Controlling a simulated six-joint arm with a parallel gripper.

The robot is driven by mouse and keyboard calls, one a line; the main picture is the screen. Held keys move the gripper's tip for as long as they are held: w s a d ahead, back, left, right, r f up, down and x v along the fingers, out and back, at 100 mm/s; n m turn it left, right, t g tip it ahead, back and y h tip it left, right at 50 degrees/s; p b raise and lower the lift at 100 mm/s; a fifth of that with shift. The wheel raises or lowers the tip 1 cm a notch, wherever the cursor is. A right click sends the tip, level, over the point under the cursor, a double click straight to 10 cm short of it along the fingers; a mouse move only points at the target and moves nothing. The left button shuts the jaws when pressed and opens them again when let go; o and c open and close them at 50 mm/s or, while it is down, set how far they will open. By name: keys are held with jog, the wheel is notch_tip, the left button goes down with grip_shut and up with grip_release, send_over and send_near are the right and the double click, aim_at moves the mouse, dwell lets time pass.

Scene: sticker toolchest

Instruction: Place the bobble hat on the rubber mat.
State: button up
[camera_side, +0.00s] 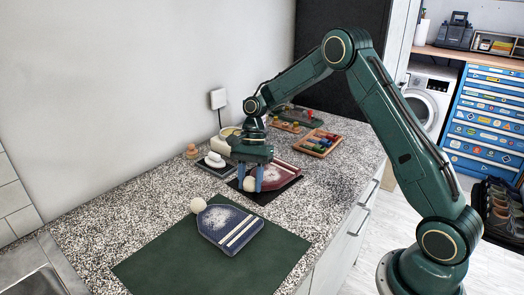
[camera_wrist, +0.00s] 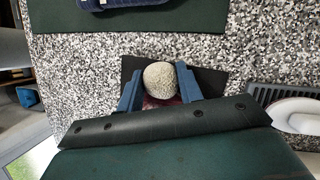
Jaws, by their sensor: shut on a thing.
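A dark red bobble hat (camera_side: 277,174) with pale markings and a cream pompom (camera_side: 250,184) lies over a small black mat (camera_side: 264,198). My gripper (camera_side: 250,179) points down with its blue fingers on both sides of that pompom, shut on it. In the wrist view the pompom (camera_wrist: 160,82) sits between the fingers (camera_wrist: 159,72), and most of the red hat is hidden. A navy bobble hat (camera_side: 229,226) with white stripes lies on a large dark green mat (camera_side: 195,267). I cannot tell which mat is rubber.
A white object (camera_side: 214,160) on a dark rack stands left of my gripper. A wooden tray (camera_side: 317,143) with coloured pieces and a small tan object (camera_side: 192,151) are further back. The speckled counter (camera_side: 120,215) is clear around the green mat.

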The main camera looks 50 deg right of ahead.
jog(key=shift+f, duration=0.25)
jog(key=o, duration=1)
jog(key=shift+v, duration=3.9)
jog(key=shift+a+r, duration=0.1)
